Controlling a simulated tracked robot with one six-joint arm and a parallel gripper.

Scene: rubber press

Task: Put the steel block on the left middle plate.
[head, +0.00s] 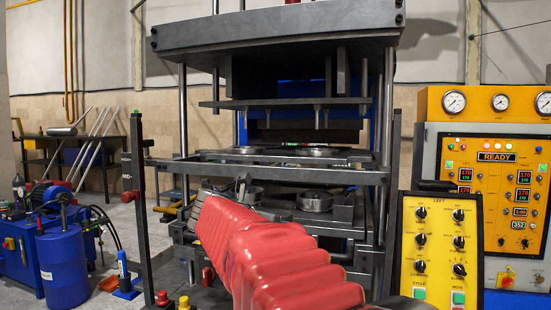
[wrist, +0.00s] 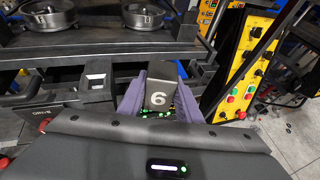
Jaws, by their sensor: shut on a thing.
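My gripper (wrist: 160,95) has purple fingers and is shut on a dark steel block (wrist: 158,98) marked 6, seen in the wrist view. In the head view my red-sleeved arm reaches toward the press and hides most of the gripper and block. The press's middle plate (head: 215,155) is a flat dark level with round, flat items on top. Which part of it is the left middle plate I cannot tell. In the wrist view the block is nearer the camera than the press edge, apart from the plates.
Below the middle plate, a round steel mould (head: 315,201) sits on the lower level. The wrist view shows two round moulds, left (wrist: 48,22) and right (wrist: 141,18). A yellow control panel (head: 436,245) stands at right. A blue drum (head: 63,265) stands at left.

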